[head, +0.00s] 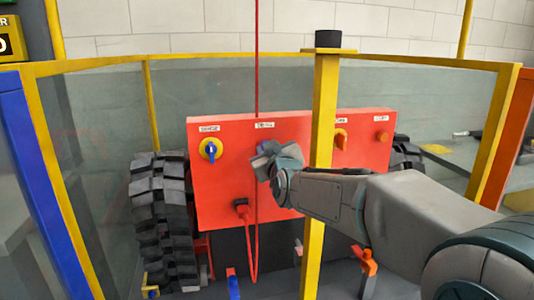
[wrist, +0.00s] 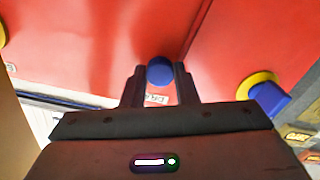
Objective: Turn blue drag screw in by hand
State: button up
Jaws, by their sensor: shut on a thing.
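The blue drag screw (wrist: 160,71) shows in the wrist view as a round blue knob between my two fingertips, against the red panel. My gripper (wrist: 159,76) is shut on it, with one finger on each side. In the head view my gripper (head: 265,161) is at the middle of the red panel (head: 225,195), below a small white label. There my gripper mostly hides the screw. How far the screw is in cannot be seen.
A blue switch on a yellow disc (head: 211,150) is left of my gripper; it also shows in the wrist view (wrist: 267,97). A yellow post (head: 322,120) stands close in front of the panel. A red cable (head: 257,60) hangs past it. Yellow rails enclose the carrier.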

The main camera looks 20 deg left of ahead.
jog(key=shift+m+b, duration=2.2)
jog(key=shift+m, duration=1.7)
jog(key=m+b, duration=0.4)
jog(key=m, duration=0.5)
jog(key=shift+m, duration=0.4)
